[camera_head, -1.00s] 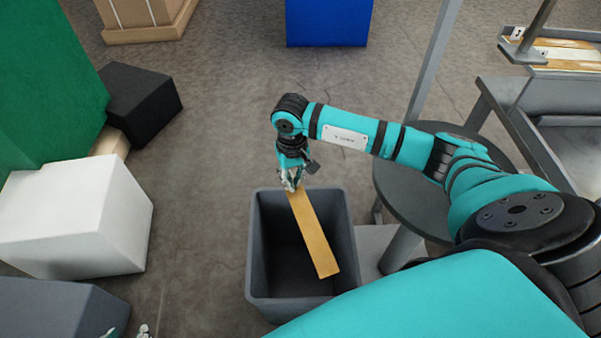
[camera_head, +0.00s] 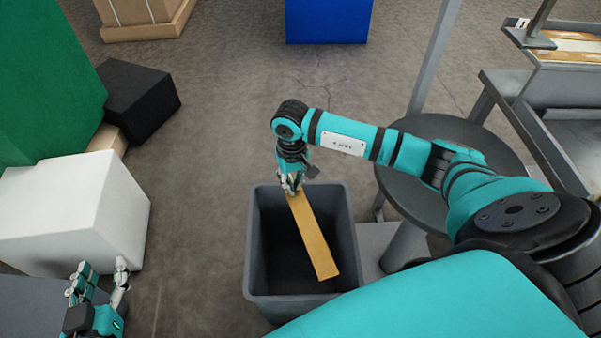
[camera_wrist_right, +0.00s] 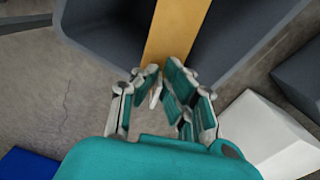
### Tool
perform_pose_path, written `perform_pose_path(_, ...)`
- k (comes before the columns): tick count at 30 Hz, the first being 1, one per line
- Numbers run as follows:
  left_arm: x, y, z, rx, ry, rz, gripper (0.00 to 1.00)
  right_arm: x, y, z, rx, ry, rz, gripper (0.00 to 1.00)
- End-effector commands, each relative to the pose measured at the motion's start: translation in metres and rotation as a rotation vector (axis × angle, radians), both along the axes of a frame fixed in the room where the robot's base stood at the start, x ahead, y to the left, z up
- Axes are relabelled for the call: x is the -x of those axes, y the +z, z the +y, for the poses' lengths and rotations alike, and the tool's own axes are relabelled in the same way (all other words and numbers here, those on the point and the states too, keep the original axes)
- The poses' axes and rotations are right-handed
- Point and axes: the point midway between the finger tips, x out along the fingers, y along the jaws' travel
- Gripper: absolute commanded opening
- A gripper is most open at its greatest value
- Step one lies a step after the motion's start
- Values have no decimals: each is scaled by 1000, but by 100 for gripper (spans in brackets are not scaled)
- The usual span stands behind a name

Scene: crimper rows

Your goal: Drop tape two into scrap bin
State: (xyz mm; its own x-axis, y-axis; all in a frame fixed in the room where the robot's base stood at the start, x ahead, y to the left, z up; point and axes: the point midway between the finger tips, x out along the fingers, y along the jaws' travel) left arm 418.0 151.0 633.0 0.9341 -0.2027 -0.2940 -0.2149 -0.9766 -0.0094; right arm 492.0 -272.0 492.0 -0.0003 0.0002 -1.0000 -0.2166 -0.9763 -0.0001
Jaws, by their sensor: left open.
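The tape is a flat tan strip (camera_head: 314,238), held at its far end by my right gripper (camera_head: 291,187) and slanting over the open scrap bin. The scrap bin (camera_head: 254,275) is dark grey and looks empty inside. In the right wrist view the fingers of my right gripper (camera_wrist_right: 160,95) close on the end of the tape (camera_wrist_right: 176,30), with the bin wall (camera_wrist_right: 110,25) beyond. My left gripper (camera_head: 100,285) is open and empty at the lower left, well away from the bin.
A white box (camera_head: 75,210) and a black box (camera_head: 142,100) stand at the left. A blue box (camera_head: 328,20) is at the back. A round grey table (camera_head: 465,135) stands right of the bin. The floor between is clear.

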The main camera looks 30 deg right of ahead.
Motion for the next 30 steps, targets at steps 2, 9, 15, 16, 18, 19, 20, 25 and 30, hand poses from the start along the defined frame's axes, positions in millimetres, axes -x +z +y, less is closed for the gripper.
perform_pose_path(2,0,1,0,1,0,-4,41,0,0,0,0,0,0,0)
perform_pose_path(9,0,1,0,1,0,-4,41,0,0,0,0,0,0,10)
perform_pose_path(15,0,1,0,1,0,-4,41,0,0,0,0,0,0,33)
perform_pose_path(16,0,1,0,1,0,-4,41,0,0,0,0,0,0,33)
perform_pose_path(18,0,1,0,1,0,-4,41,0,0,0,0,0,0,33)
perform_pose_path(19,0,1,0,1,0,-4,41,0,0,0,0,0,0,33)
perform_pose_path(20,0,1,0,1,0,-4,41,0,0,0,0,0,0,33)
perform_pose_path(25,0,0,0,2,-1,-2,41,-1,6,0,-1,-1,-1,33)
perform_pose_path(30,0,0,0,1,-1,-2,41,-1,35,-1,1,1,-6,33)
